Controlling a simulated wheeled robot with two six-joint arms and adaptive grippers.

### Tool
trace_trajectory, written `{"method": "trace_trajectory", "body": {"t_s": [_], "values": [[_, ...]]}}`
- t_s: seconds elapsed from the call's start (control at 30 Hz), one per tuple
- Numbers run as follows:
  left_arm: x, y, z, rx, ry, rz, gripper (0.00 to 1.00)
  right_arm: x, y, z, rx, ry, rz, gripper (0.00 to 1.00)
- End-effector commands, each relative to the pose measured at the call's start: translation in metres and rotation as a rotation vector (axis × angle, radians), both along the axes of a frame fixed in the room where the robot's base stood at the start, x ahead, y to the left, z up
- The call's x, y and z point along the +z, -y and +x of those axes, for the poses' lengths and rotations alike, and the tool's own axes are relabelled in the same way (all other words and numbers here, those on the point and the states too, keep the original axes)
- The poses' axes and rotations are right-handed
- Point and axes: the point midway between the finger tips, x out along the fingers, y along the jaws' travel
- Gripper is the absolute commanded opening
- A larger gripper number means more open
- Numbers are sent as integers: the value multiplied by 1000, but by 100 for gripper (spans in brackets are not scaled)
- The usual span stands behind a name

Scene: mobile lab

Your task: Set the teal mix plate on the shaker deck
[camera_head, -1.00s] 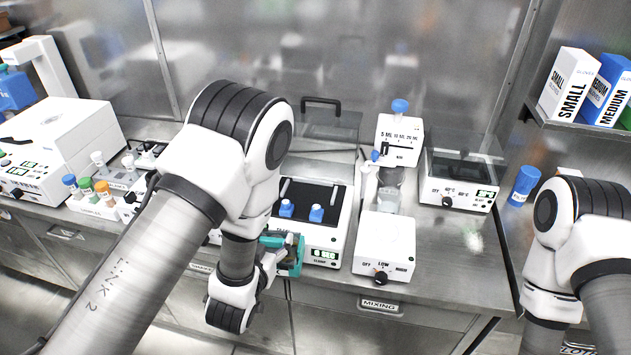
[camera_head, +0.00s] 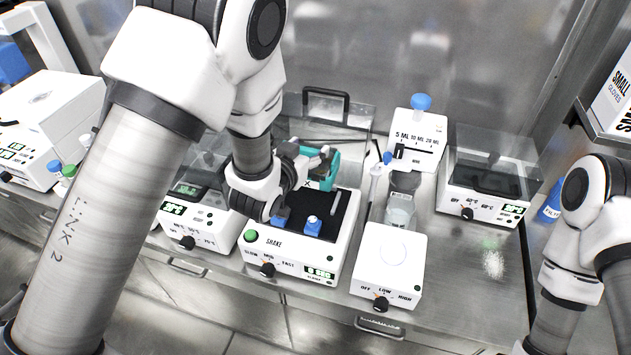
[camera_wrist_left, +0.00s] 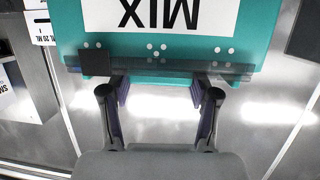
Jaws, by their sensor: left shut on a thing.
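My left gripper (camera_head: 295,165) is shut on the teal mix plate (camera_head: 330,165), above the back part of the shaker deck (camera_head: 338,228). In the left wrist view the plate (camera_wrist_left: 262,22) fills the top, its white MIX label upside down. The gripper's fingers (camera_wrist_left: 160,92) are at the plate's near edge. The shaker (camera_head: 290,255) is a white box with a dark deck, two blue blocks at its front, a green button and a lit display. My arm hides part of the deck, so I cannot tell whether the plate touches it. My right gripper is out of view.
A heater box (camera_head: 190,215) stands left of the shaker. A white LOW/HIGH unit (camera_head: 388,265) and a clear bottle (camera_head: 399,212) stand close on its right. A dispenser (camera_head: 418,135) and a lidded box (camera_head: 486,190) stand farther back right. Open bench lies at right (camera_head: 450,265).

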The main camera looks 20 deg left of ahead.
Motion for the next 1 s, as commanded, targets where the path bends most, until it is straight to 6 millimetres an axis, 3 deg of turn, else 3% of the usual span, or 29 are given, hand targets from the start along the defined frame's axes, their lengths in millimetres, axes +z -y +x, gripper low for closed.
{"method": "trace_trajectory", "body": {"t_s": [0.1, 0.43, 0.87, 0.9, 0.93, 1.0], "values": [[-27, 0, -1, 1, -8, -1, 24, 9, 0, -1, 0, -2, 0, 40], [-84, -1, -2, 2, -6, -1, 24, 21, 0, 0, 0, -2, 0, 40], [-97, 0, -2, 1, -1, 0, 23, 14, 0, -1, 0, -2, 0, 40], [-95, 0, -2, 1, -2, 1, 75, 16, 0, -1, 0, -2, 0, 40], [-95, 0, -2, 1, -2, 1, 86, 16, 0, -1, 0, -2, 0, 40], [-95, 0, -2, 1, -2, 1, 86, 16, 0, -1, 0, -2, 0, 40]]}}
